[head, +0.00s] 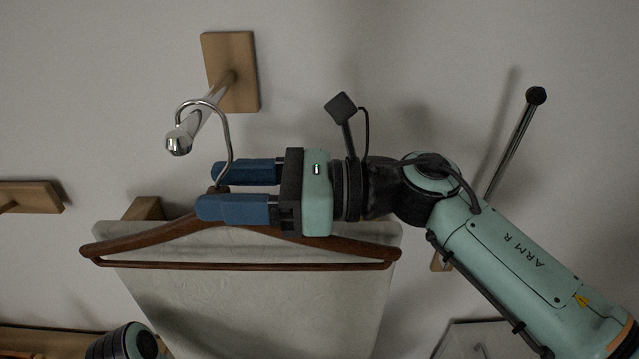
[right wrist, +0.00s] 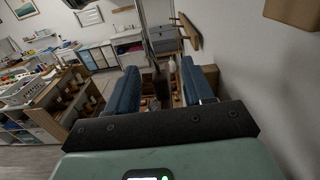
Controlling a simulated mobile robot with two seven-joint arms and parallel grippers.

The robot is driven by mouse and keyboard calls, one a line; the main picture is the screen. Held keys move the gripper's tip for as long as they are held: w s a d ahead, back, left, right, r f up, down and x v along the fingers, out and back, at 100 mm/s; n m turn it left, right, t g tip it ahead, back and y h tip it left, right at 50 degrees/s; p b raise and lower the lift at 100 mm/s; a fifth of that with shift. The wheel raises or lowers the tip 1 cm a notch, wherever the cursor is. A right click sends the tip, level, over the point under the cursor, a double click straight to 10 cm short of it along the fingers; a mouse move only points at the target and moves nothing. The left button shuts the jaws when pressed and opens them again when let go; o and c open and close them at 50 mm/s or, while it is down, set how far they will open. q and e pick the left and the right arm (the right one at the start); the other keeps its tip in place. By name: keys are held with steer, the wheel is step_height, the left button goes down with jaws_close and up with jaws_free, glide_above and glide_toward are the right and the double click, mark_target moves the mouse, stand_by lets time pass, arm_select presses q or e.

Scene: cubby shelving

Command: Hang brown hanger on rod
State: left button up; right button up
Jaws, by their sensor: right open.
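The brown hanger (head: 300,245) is level, with wide wooden shoulders and a lower bar. Its metal hook (head: 227,135) arches over the chrome rod (head: 208,105) near the rod's free end; I cannot tell whether it rests on it. The rod sticks out from a wooden wall plate (head: 232,72). My right gripper (head: 211,190) is open, its blue fingers on either side of the hanger's neck, below the rod. In the right wrist view the fingers (right wrist: 160,85) stand apart, with the hook's metal between them. My left gripper is not in view.
A pale grey panel (head: 270,310) is behind and below the hanger. A thin dark rod with a knob (head: 536,96) stands out at right. A wooden piece (head: 30,197) is on the wall at left. The right wrist view shows shelving (right wrist: 75,95) at left.

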steer(key=d+b, duration=0.1)
steer(key=d, duration=1)
steer(key=shift+s+d+f+b, duration=0.1)
steer(key=shift+s+d+b, duration=0.1)
steer(key=shift+d+b, duration=0.15)
steer(key=shift+d, duration=1.9)
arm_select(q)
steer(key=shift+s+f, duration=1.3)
arm_select(e)
steer(key=shift+s+d, duration=0.15)
steer(key=shift+d, duration=2.45)
